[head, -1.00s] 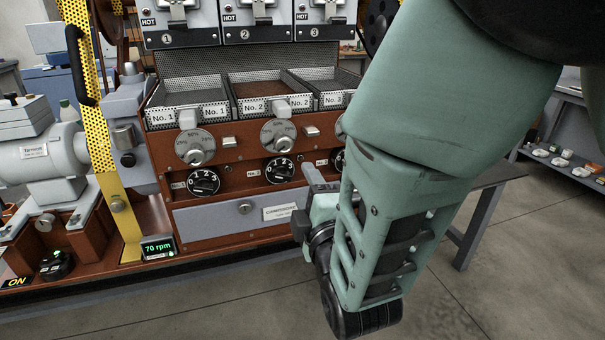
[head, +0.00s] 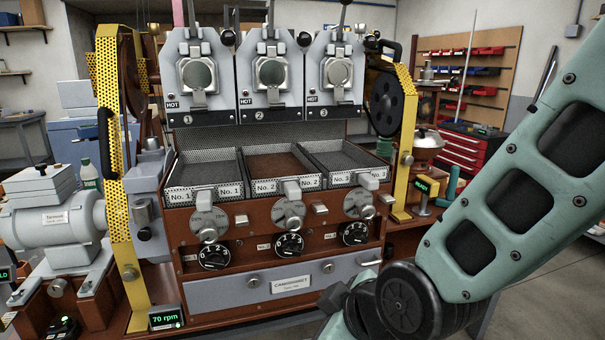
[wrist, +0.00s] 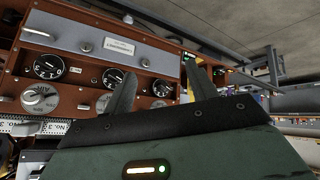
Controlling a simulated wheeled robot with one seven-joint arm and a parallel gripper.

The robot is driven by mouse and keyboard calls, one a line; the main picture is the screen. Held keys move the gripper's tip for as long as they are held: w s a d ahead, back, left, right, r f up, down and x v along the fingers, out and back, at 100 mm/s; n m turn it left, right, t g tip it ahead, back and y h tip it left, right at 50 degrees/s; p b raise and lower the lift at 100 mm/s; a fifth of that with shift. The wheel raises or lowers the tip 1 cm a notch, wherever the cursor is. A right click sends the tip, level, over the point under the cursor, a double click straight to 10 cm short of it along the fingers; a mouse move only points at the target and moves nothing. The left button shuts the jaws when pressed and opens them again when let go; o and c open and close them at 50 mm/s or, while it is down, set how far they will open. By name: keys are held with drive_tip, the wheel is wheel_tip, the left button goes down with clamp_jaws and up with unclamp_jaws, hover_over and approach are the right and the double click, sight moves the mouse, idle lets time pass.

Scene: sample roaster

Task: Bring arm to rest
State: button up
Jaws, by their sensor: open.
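My gripper shows in the wrist view (wrist: 162,88), its two dark fingers apart with nothing between them. The roaster's front panel, with its dials and grey drawer, lies beyond the fingers in that view. In the head view my green arm comes in from the right and bends at a dark joint at the lower right, in front of the roaster (head: 232,259). The gripper itself cannot be made out in the head view.
Three trays stand on the roaster: No. 1 (head: 203,188), No. 2 (head: 285,182) and No. 3 (head: 342,178). A grey motor (head: 50,222) is at left. A red tool chest (head: 470,150) stands behind at right. Clear floor (head: 535,262) shows at right.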

drive_tip(key=s+d+r+m+g+h+p, duration=0.3)
drive_tip(key=s+d+r+g, duration=0.3)
drive_tip(key=s+d, duration=0.5)
drive_tip(key=shift+s+r+m+h+p, duration=0.4)
drive_tip(key=shift+s+m+h, duration=0.25)
drive_tip(key=shift+s, duration=0.5)
